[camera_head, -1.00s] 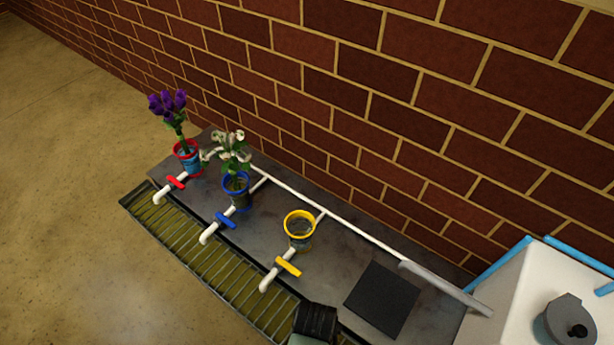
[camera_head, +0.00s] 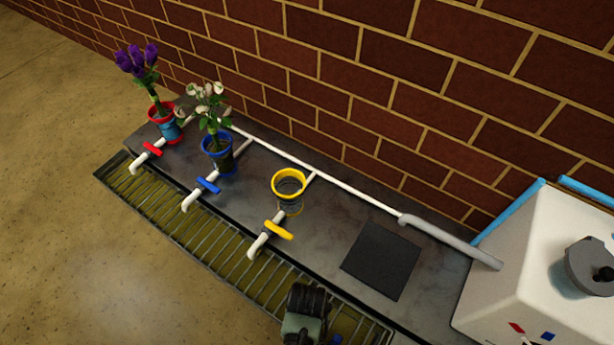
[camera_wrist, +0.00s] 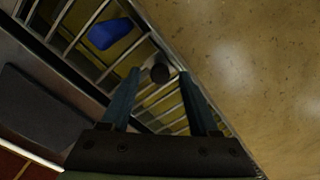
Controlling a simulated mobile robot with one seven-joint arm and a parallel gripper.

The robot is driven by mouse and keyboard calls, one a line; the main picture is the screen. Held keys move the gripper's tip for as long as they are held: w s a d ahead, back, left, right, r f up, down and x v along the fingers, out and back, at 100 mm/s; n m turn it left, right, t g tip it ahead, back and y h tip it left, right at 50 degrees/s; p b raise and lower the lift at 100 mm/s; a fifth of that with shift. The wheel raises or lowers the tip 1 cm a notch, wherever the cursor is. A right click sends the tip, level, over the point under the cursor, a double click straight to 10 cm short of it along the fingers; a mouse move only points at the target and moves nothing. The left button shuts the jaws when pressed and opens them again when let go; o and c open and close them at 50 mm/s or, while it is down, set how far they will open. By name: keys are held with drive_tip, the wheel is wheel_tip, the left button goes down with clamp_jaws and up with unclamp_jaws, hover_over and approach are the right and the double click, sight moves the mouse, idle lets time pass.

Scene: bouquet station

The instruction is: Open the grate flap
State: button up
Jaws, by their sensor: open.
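The metal grate (camera_head: 185,226) runs along the front edge of the dark counter, with bars over a yellowish trough. In the wrist view, a grate section (camera_wrist: 163,105) lies below my gripper. A dark round knob with a pale side (camera_wrist: 159,73) shows on the grate, between my fingertips in the picture. My gripper (camera_wrist: 163,78) is open, with one finger on each side of the knob; I cannot tell whether they touch it. No lifted flap is visible. In the head view my wrist (camera_head: 304,310) is over the near right part of the grate, hiding some bars.
A blue object (camera_wrist: 109,33) lies at the grate's bars. Two flower pots and an empty yellow-rimmed pot (camera_head: 289,184) stand behind. A black square (camera_head: 381,260) and white tank (camera_head: 535,255) are right.

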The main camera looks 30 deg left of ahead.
drive_tip(key=shift+f, duration=0.35)
drive_tip(key=shift+c, duration=0.3)
clamp_jaws()
idle(1.0)
